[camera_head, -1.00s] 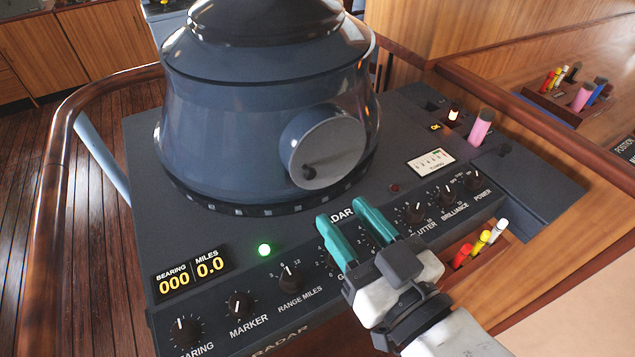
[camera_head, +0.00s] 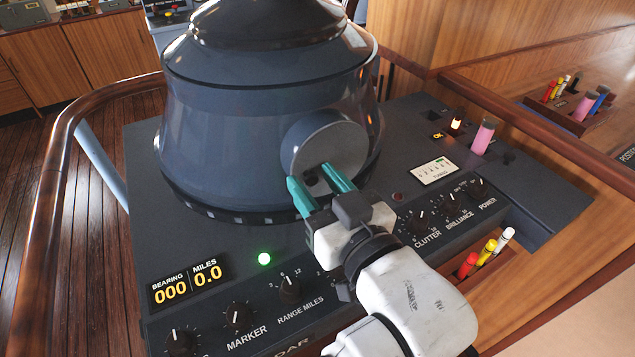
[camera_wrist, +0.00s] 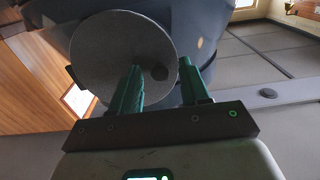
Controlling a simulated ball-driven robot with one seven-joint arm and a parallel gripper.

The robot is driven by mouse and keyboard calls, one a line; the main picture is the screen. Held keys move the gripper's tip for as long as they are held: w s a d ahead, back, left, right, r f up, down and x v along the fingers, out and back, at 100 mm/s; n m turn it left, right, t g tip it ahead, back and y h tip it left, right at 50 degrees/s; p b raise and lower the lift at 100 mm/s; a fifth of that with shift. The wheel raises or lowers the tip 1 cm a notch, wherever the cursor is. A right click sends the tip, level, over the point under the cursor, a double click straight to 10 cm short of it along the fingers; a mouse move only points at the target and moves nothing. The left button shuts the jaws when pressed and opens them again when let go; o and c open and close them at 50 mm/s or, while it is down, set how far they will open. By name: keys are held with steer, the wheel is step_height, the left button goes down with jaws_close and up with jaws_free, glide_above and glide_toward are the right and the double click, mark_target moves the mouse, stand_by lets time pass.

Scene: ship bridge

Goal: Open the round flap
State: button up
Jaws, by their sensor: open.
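The round flap (camera_head: 336,150) is a grey disc on the front of the dark blue radar housing (camera_head: 225,130), and it looks shut. I cannot tell whether the fingers touch the knob or the flap.
The radar panel (camera_head: 215,240) below carries several dials and a lit green lamp (camera_head: 264,259). A pink cylinder (camera_head: 483,137) stands at the right. Coloured pens (camera_head: 487,252) sit in a holder at the lower right. A wooden rail (camera_head: 50,210) curves around the left.

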jaws_close()
